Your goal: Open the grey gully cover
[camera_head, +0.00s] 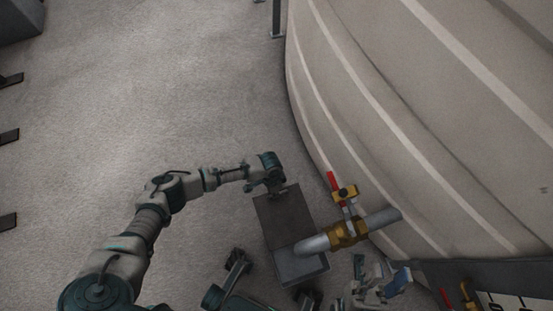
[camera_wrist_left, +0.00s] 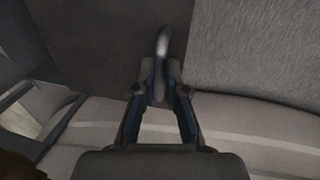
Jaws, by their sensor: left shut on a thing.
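The grey gully cover (camera_head: 281,217) is a dark flat panel on the floor beside the tank. It also shows in the left wrist view (camera_wrist_left: 105,45). My left gripper (camera_head: 277,187) is at the cover's far edge. In the left wrist view, its fingers (camera_wrist_left: 161,80) are shut on a pale curved handle (camera_wrist_left: 162,45) by the panel's edge. I cannot tell whether the cover is raised. A lighter grey gully section (camera_head: 300,270) shows at the near end, under a pipe. My right gripper (camera_head: 380,275) is low in the head view, with its fingers apart and apparently empty.
A pale ribbed tank (camera_head: 400,110) fills the right side. The carpeted floor (camera_head: 170,90) left of the cover is clear.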

